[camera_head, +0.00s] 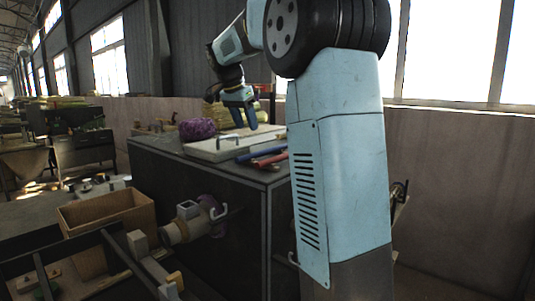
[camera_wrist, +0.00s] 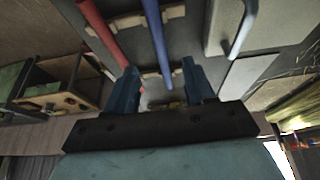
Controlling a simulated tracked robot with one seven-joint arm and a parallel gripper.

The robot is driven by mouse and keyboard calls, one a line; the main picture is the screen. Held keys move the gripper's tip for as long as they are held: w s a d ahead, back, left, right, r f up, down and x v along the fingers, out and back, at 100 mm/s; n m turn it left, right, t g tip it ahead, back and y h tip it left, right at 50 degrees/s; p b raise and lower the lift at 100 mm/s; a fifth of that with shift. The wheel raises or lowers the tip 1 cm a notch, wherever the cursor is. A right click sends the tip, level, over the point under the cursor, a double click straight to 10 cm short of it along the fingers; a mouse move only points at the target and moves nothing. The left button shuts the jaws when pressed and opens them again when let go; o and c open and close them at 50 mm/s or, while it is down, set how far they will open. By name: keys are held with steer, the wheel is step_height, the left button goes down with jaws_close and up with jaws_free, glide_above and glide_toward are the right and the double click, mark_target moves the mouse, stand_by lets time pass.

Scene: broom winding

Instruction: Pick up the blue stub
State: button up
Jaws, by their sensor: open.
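The blue stub (camera_head: 262,153) is a thin blue rod lying near the front edge of the dark workbench (camera_head: 225,178). It also shows in the wrist view (camera_wrist: 156,38), pointing down the picture between my two fingers. My gripper (camera_head: 246,120) is open and empty, above the pale board in the head view. In the wrist view my gripper (camera_wrist: 159,78) has a blue finger on each side of the stub's line. I cannot tell how far the fingertips are from it.
A red rod (camera_wrist: 103,30) lies left of the stub in the wrist view, on notched wooden rests. A pale board (camera_head: 205,149) with metal handles lies beside the rods. A purple bundle (camera_head: 197,129) sits behind it.

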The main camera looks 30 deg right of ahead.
mark_target(242, 158)
steer(key=x, duration=1)
steer(key=shift+a+f, duration=0.2)
steer(key=shift+f, duration=0.15)
steer(key=shift+r, duration=0.1)
jaws_close()
